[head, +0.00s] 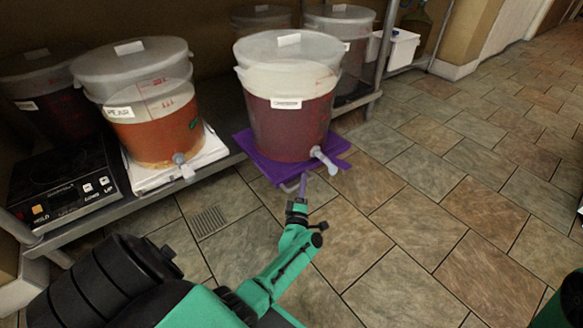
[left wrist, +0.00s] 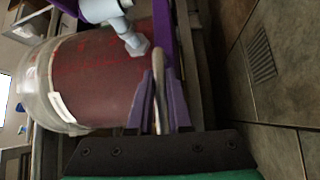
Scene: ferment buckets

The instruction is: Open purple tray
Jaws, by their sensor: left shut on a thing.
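The purple tray (head: 345,146) sits on the low metal shelf and juts out past its front edge. A bucket of dark red liquid (head: 288,125) with a pale spigot (head: 324,160) stands on it. A light handle (head: 289,187) is at the tray's front. My left gripper (head: 303,184) is at this handle, below the spigot. In the left wrist view, its purple fingers (left wrist: 161,108) are shut on the handle (left wrist: 157,85), and the purple tray's edge (left wrist: 162,35) runs just beyond. The spigot (left wrist: 128,36) hangs close by. My right gripper is not in view.
A bucket of orange liquid (head: 160,132) stands on a white tray (head: 207,152) to the left, beside a black scale (head: 62,183). More buckets stand behind. The tiled floor (head: 430,190) in front and to the right is clear, with a drain grate (head: 208,222).

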